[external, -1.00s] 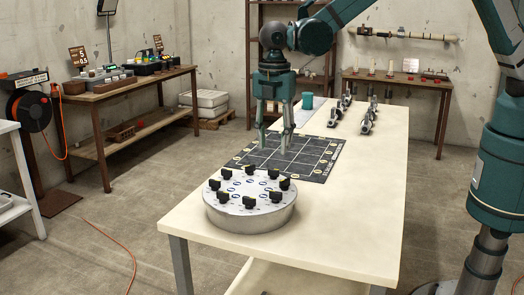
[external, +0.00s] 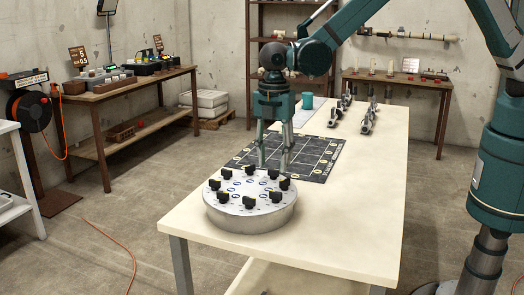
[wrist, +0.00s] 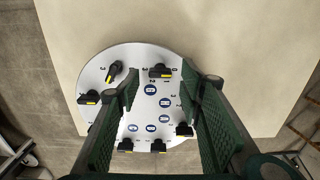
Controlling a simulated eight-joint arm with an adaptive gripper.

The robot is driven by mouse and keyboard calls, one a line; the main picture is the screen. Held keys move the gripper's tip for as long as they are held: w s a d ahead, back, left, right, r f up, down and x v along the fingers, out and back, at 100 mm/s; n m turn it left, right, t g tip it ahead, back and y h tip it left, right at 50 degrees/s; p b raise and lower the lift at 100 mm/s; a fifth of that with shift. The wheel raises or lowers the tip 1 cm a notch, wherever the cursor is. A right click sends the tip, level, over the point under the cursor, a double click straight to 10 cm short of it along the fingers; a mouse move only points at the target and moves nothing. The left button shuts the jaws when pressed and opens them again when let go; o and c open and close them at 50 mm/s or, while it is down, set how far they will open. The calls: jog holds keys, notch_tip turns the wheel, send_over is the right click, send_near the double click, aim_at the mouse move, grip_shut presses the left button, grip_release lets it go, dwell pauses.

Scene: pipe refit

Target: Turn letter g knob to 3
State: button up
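A round silver dial plate (external: 252,217) stands on the near end of the table, with several black knobs around its top. It also shows in the wrist view (wrist: 125,62), where the knobs have yellow marks and small numbers beside them. Blue letter labels (wrist: 149,89) lie inside the ring, too small for me to tell surely which is g. One knob (wrist: 160,71) shows between my fingers in the wrist view, at the plate's edge. My gripper (external: 274,169) is open and empty, pointing down above the plate's far edge. My fingers hide part of the plate in the wrist view.
A dark gridded mat (external: 318,160) lies behind the plate. The table (external: 345,225) is clear to the right of the plate.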

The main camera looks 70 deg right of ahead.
aim_at(273, 173)
jog(key=shift+f, duration=1.15)
jog(key=c, duration=0.9)
